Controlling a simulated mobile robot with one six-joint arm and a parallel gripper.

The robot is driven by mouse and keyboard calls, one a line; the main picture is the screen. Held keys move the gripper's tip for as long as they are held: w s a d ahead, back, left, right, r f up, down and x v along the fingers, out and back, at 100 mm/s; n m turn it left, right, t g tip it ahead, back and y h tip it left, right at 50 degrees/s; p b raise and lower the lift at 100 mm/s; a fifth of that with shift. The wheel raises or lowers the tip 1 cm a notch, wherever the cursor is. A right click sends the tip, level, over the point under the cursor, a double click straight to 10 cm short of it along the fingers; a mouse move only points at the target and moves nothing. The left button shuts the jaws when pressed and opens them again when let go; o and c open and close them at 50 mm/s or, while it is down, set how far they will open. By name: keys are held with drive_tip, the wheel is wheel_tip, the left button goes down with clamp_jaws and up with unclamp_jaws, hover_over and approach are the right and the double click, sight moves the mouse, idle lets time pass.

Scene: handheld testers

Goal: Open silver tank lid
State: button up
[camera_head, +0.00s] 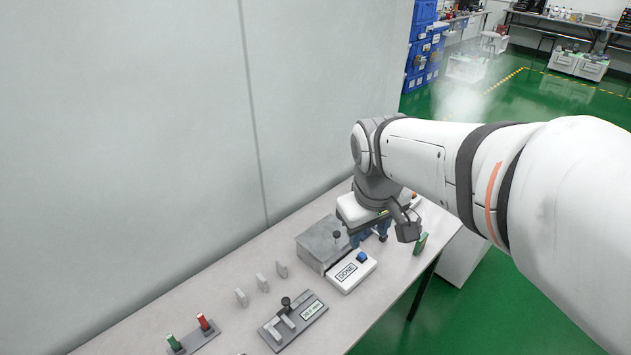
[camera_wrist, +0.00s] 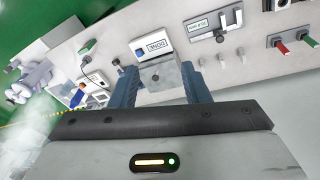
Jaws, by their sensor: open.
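The silver tank (camera_head: 318,246) is a grey metal box on the table against the wall, partly hidden by my arm. Its flat lid looks shut, and a dark knob (camera_head: 337,234) stands up on it. My gripper (camera_head: 370,236) is just right of the tank, pointing down, with blue fingers apart and nothing visible between them. In the wrist view the tank (camera_wrist: 168,82) shows between the two open fingers (camera_wrist: 161,80), with the knob (camera_wrist: 154,77) also between them. Whether the fingers are level with the knob cannot be told.
A white DONE box (camera_head: 350,272) with a blue button stands right in front of the tank. A grey lever panel (camera_head: 293,322), several small white upright pieces (camera_head: 262,283) and a red-and-green-handled base (camera_head: 194,339) are nearer. A green item (camera_head: 421,243) is near the right table edge.

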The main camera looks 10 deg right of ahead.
drive_tip(key=w+a+f+n+g+h+b, duration=0.1)
drive_tip(key=w+f+n, duration=0.2)
drive_tip(key=w, duration=0.4)
drive_tip(key=w+a+f+n+g+h+b, duration=0.1)
drive_tip(key=w+f+n, duration=0.25)
drive_tip(key=w, duration=0.25)
drive_tip(key=n+h+b, duration=0.1)
drive_tip(key=n+h, duration=0.1)
drive_tip(key=n, duration=0.4)
approach(337, 233)
drive_tip(key=shift+g, duration=0.4)
drive_tip(key=x, duration=0.8)
drive_tip(key=shift+w+p, duration=0.3)
drive_tip(key=shift+w, duration=0.05)
drive_tip(key=shift+r, duration=0.1)
clamp_jaws()
